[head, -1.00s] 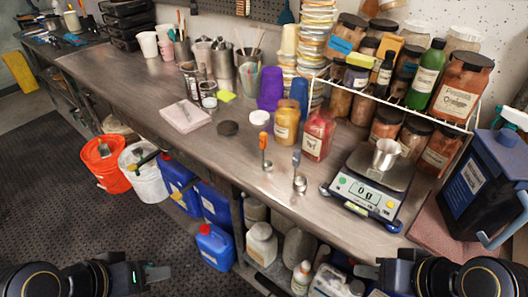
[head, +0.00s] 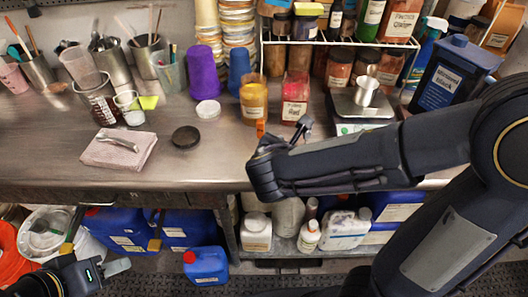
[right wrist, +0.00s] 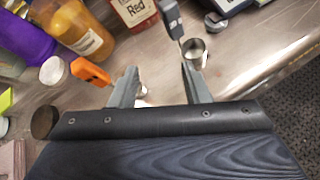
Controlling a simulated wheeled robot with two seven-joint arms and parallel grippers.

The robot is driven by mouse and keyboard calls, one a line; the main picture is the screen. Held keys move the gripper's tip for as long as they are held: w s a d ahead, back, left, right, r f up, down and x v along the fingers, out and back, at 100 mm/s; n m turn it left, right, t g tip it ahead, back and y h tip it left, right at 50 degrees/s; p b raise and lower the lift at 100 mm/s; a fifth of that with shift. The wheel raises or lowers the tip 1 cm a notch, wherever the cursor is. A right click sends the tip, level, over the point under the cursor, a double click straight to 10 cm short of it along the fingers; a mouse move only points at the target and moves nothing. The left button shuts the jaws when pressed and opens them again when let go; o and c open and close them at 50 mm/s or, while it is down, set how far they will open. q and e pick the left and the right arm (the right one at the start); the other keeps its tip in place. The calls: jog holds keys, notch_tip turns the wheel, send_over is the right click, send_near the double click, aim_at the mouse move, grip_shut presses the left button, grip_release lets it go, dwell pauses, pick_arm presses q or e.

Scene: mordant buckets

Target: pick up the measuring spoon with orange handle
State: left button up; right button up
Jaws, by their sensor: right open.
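The measuring spoon with orange handle (head: 260,128) stands on the bench in front of the jars; my right arm hides its lower part in the head view. In the right wrist view its orange handle (right wrist: 92,73) leans just outside the left finger, and a bit of shiny metal shows by that finger. My right gripper (right wrist: 158,82) is open, with its fingers spread near the two spoons. A second spoon with a dark grey handle (right wrist: 171,18) has its metal cup (right wrist: 195,52) beyond the right finger. My left gripper (head: 115,268) is low at the left, away from the bench top; its jaw gap is unclear.
An amber jar (head: 254,100) and a red jar (head: 295,98) stand close behind the spoons. A scale (head: 349,127) with a metal cup (head: 367,91) is to the right.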

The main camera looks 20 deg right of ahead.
aim_at(260, 123)
jog(key=w+a+n+t, duration=0.1)
jog(key=a, duration=0.1)
jog(key=w+a+n+t, duration=0.1)
jog(key=a+n, duration=0.1)
jog(key=w+a+n+t+y, duration=0.1)
jog(key=a+n, duration=0.1)
jog(key=shift+w+r, duration=0.1)
jog(key=shift+r, duration=0.3)
jog(key=shift+w+f+n, duration=0.1)
jog(key=shift+w+n, duration=0.2)
jog(key=shift+w, duration=0.05)
jog(key=x, duration=0.7)
jog(key=shift+a, duration=0.25)
grip_shut()
jog(key=shift+r, duration=0.35)
notch_tip(260, 123, up, 2)
jog(key=shift+r, duration=0.25)
jog(key=s+d+r+p, duration=0.2)
jog(key=s+d+r, duration=0.4)
jog(key=s+r, duration=0.4)
jog(key=shift+s+d, duration=0.4)
jog(key=shift+s, duration=0.75)
